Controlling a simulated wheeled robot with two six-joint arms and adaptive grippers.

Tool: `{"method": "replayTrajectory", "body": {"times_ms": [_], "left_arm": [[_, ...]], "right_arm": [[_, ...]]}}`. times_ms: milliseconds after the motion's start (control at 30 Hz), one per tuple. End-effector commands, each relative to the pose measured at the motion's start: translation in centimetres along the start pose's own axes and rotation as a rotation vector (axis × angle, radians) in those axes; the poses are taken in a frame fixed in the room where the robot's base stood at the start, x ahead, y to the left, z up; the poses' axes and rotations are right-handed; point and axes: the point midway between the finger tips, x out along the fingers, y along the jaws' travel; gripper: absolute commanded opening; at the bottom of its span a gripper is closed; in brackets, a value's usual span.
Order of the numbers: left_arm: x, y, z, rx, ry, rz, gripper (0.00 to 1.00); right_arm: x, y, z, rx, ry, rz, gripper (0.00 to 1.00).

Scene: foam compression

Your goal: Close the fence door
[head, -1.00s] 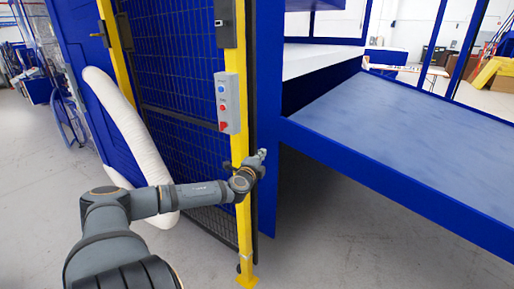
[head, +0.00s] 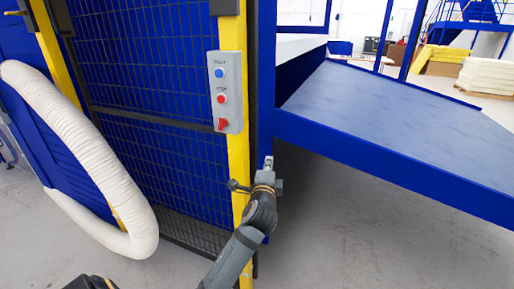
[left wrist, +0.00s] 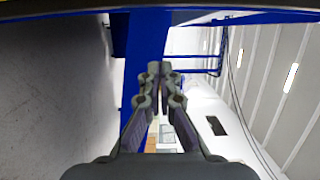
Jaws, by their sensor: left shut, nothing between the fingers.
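The fence (head: 150,115) is dark wire mesh between yellow posts in the left half of the head view. A dark upright frame edge (head: 254,85) shows just right of the nearer yellow post (head: 238,160). I cannot tell which part is the door or how far it stands open. My left gripper (head: 268,162) is just right of that post, low in front of the blue machine frame. It is shut and empty; its fingertips also meet in the left wrist view (left wrist: 160,68). I cannot tell whether it touches anything. My right gripper is out of view.
A grey button box (head: 226,92) is fixed on the yellow post above my gripper. A sloping blue table (head: 390,125) stands close on the right. A thick white hose (head: 110,170) curves at the left. Grey floor is clear at the front right.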

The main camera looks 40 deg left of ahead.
Motion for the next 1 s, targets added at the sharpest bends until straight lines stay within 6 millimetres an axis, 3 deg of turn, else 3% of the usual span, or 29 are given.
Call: {"method": "replayTrajectory", "body": {"times_ms": [433, 667, 1000], "left_arm": [[9.2, -0.3, 0.3, 0.002, -0.003, 0.0, 0.0], [9.7, -0.1, 3.4, 0.004, 0.0, 0.001, 0.0], [9.8, 0.1, 4.0, 0.0, 0.001, 0.001, 0.0]], "right_arm": [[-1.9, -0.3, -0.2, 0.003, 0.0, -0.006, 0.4], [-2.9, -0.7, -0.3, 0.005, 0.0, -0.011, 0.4], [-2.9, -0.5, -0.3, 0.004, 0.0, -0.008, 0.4]]}}
